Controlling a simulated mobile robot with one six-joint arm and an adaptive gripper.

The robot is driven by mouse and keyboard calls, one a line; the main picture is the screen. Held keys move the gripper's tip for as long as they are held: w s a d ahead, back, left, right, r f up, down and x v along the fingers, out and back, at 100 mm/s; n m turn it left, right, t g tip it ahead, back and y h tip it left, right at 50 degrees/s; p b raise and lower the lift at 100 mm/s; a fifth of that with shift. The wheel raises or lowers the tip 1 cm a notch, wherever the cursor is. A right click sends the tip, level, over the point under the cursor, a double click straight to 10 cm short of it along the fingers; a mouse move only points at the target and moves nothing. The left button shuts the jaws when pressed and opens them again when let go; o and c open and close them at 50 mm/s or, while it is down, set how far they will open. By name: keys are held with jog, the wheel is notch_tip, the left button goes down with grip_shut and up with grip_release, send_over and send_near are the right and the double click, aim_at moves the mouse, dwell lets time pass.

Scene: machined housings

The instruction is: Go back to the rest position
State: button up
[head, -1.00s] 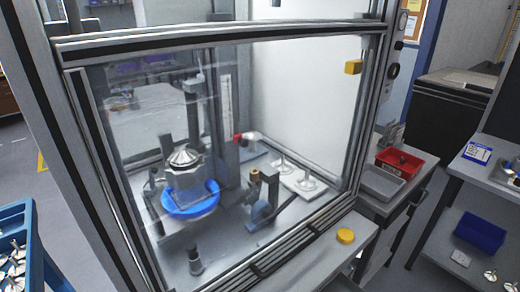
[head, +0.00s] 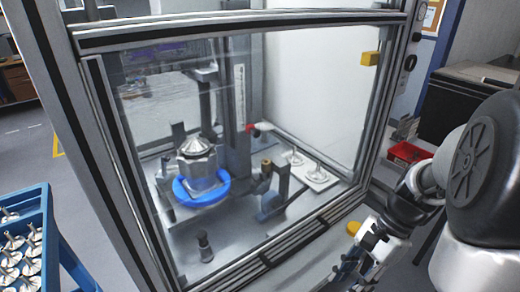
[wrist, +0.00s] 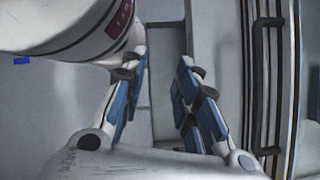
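My gripper (head: 362,262) is at the lower right of the head view, low in front of the glass-fronted enclosure, partly cut off by the frame's bottom. In the wrist view my gripper (wrist: 164,60) has its two blue-padded fingers apart, with nothing between them. A pale grey surface shows behind the gap. My arm comes in from the right edge of the head view and hides part of the bench area there.
The enclosure's glass front (head: 300,120) looks closed; a blue ring fixture (head: 200,190) and pale parts (head: 312,170) are inside. A yellow button (head: 350,228) is close to my gripper. A red bin (head: 405,153) is behind my arm. A blue cart (head: 45,215) with metal parts stands left.

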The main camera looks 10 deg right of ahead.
jog(key=s+a+r+n+t+h, duration=0.2)
jog(key=a+r+n, duration=0.3)
jog(key=n, duration=0.3)
jog(key=s+a+r+n+t+h, duration=0.2)
jog(key=a+r+n+t+h, duration=0.1)
jog(key=a+n, duration=0.5)
notch_tip(320, 180, up, 2)
jog(key=shift+s+r+n+t, duration=0.25)
jog(key=shift+s+n+t, duration=0.15)
jog(key=shift+t, duration=0.1)
jog(key=shift+d, duration=0.1)
